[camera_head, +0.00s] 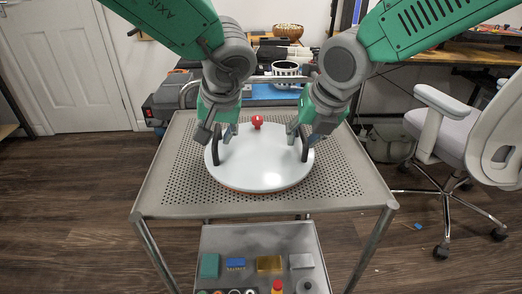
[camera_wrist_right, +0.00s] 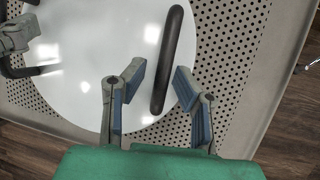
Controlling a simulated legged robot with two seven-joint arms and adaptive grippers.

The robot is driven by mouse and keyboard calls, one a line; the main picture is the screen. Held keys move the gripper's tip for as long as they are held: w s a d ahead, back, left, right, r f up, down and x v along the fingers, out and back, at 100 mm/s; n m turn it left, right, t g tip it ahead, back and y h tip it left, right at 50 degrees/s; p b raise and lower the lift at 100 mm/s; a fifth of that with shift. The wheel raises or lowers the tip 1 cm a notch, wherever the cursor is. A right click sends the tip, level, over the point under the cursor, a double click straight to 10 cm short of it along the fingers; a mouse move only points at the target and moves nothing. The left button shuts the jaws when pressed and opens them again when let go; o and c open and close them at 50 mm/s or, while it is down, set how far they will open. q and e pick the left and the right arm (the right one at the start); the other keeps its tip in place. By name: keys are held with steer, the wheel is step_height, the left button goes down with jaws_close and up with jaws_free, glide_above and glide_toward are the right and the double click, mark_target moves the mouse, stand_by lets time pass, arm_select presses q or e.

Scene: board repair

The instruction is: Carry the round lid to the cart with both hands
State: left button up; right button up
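The round white lid (camera_head: 262,175) lies flat on the perforated top of the metal cart (camera_head: 340,185), with a thin brownish edge under its front. It has a dark handle on the left (camera_head: 217,150) and one on the right (camera_head: 304,142). My left gripper (camera_head: 216,134) is at the left handle, its fingers apart around it. My right gripper (camera_head: 305,132) is at the right handle. In the right wrist view, its fingers (camera_wrist_right: 160,78) are open, with the dark handle (camera_wrist_right: 174,50) between them and a gap on both sides. The left gripper (camera_wrist_right: 20,35) shows partly there.
A lower shelf (camera_head: 260,240) holds coloured boxes and small parts. A workbench with tools is behind the cart. An office chair (camera_head: 465,135) stands right. Floor at left is clear.

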arm_select(q)
steer(key=shift+r, duration=0.1)
steer(key=v, duration=1.1)
steer(key=shift+r, duration=0.35)
arm_select(e)
steer(key=v, duration=1.1)
steer(key=shift+r, duration=0.4)
arm_select(q)
steer(key=shift+s+d, duration=0.1)
arm_select(e)
steer(key=shift+s+d, duration=0.1)
